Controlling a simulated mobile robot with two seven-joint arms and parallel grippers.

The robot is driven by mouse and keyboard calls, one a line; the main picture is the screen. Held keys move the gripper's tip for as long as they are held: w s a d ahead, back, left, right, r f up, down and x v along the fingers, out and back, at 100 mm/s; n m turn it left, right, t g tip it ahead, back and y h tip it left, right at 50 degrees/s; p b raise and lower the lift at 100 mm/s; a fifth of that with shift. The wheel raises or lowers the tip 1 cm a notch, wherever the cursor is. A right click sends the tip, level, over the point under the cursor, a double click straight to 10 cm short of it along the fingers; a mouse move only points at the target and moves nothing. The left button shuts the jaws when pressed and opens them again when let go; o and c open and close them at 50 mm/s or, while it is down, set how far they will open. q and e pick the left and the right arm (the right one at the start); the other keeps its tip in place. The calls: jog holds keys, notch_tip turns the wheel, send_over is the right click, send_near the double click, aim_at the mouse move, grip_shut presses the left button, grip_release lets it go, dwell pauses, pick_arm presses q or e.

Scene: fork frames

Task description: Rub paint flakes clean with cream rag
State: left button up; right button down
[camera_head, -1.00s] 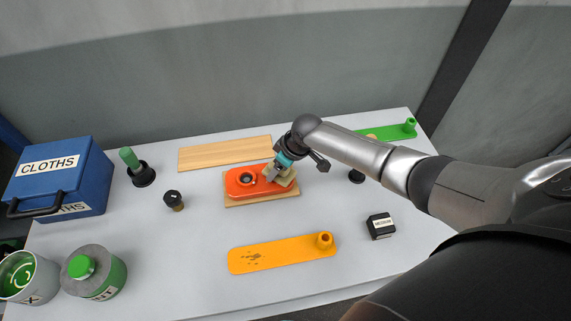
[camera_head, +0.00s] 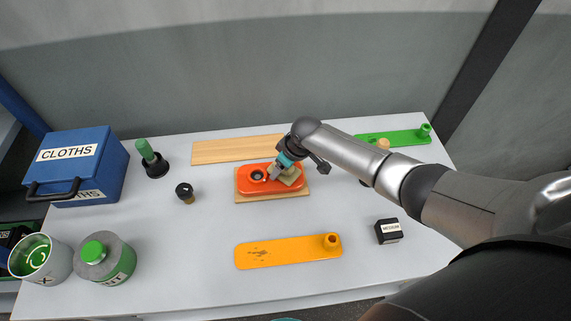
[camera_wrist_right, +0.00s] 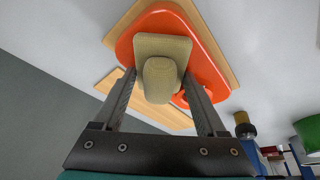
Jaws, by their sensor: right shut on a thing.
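The cream rag (camera_head: 291,178) is a folded pad with a raised grip. It lies on the right part of an orange-red plate (camera_head: 246,184). My right gripper (camera_head: 279,170) is over that plate, shut on the rag. In the right wrist view my right gripper's fingers (camera_wrist_right: 160,84) are on either side of the rag's grip, and the rag (camera_wrist_right: 160,47) is flat against the plate (camera_wrist_right: 205,62). Dark flakes (camera_head: 258,252) show on the left part of a yellow-orange plate (camera_head: 295,249) nearer the front. Any marks under the rag are hidden. My left gripper is out of view.
The red plate sits on a wooden board (camera_head: 250,198). Another board (camera_head: 225,151) and a green plate (camera_head: 405,138) lie behind. A blue CLOTHS box (camera_head: 105,165), grey-green container (camera_head: 120,265) and bin (camera_head: 62,262) stand left. A black block (camera_head: 388,231) is right.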

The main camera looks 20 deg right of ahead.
aim_at(298, 169)
jog(key=shift+s+a+r+y+p, duration=0.15)
jog(key=shift+a+y+p, duration=0.15)
jog(key=shift+a+p, duration=0.15)
jog(key=shift+s+d, duration=0.15)
jog(key=shift+d, duration=0.2)
jog(key=shift+s+d, duration=0.2)
jog(key=shift+d, duration=0.8)
jog(key=shift+s+d, duration=0.2)
jog(key=shift+d, duration=0.8)
jog(key=shift+r+p, duration=0.1)
jog(key=shift+p, duration=0.2)
notch_tip(298, 169, up, 6)
jog(key=p, duration=0.5)
jog(key=shift+p, duration=0.4)
